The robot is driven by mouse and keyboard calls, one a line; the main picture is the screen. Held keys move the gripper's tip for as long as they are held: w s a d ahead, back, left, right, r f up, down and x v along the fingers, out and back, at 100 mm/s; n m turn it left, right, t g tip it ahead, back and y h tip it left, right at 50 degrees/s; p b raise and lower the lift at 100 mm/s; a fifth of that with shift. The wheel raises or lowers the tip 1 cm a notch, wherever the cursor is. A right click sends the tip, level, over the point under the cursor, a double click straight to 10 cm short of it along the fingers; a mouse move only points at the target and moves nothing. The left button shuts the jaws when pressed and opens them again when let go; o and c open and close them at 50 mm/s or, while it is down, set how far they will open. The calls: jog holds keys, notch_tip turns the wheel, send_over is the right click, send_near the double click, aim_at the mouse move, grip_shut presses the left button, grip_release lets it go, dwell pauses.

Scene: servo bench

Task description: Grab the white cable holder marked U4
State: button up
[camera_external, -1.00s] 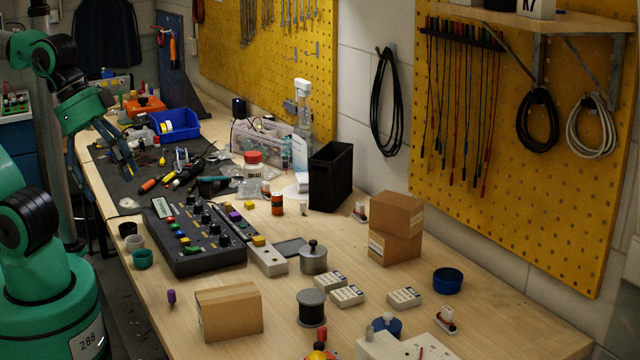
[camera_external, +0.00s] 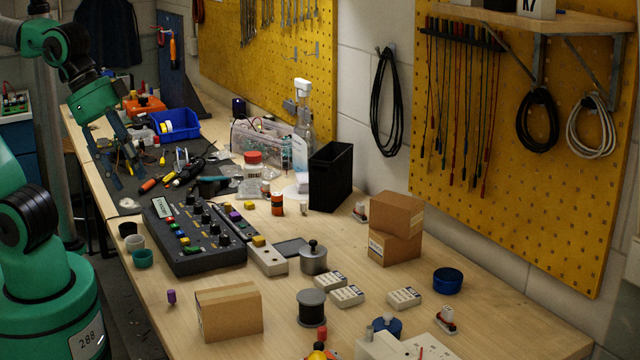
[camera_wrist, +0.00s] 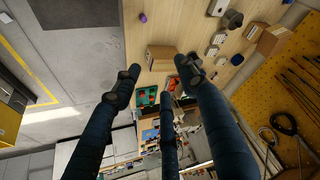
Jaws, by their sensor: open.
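No U4 marking is readable in either view, so I cannot tell which thing is the white cable holder. Several small white labelled blocks lie on the bench: one (camera_external: 330,281) behind another (camera_external: 348,296), and a third (camera_external: 404,298) to their right. A white block (camera_external: 535,9) with a partly cut-off dark marking stands on the wall shelf. My gripper (camera_external: 129,172) is open and empty above the far left of the bench, well away from these blocks. Its three dark fingers are spread in the wrist view (camera_wrist: 158,84).
A black control box (camera_external: 195,240), a cardboard box (camera_external: 229,312), stacked cartons (camera_external: 397,215) and a black bin (camera_external: 330,178) stand on the bench. Tools and a blue tray (camera_external: 178,125) clutter the far end. The right front has bare wood.

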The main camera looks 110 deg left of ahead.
jog(key=w+a+r+n+g+y+p, duration=0.1)
jog(key=w+a+r+n+p, duration=0.1)
jog(key=w, duration=1.3)
jog(key=w+a+r+n+p, duration=0.1)
jog(key=w+r+n+p, duration=0.1)
jog(key=w, duration=1.4)
jog(key=w+f+n+p, duration=0.1)
jog(key=w+f, duration=0.4)
jog(key=w, duration=0.4)
jog(key=w+a+f+n+y+p, duration=0.1)
jog(key=w+f, duration=0.5)
jog(key=w, duration=0.3)
jog(key=w+a+f+n+p, duration=0.1)
jog(key=w+f+p, duration=0.1)
jog(key=w+f, duration=0.3)
jog(key=w, duration=0.4)
jog(key=shift+a+f+g+y, duration=0.15)
jog(key=shift+g+y, duration=0.15)
jog(key=shift+g, duration=0.1)
jog(key=shift+f, duration=0.1)
jog(key=b, duration=0.1)
send_near(447, 318)
jog(key=shift+w+a+f, duration=0.25)
jog(key=shift+a+f, duration=0.2)
jog(key=shift+a, duration=0.05)
jog(key=shift+w+a+f, duration=0.25)
jog(key=shift+a+f, duration=0.15)
jog(key=shift+a, duration=0.15)
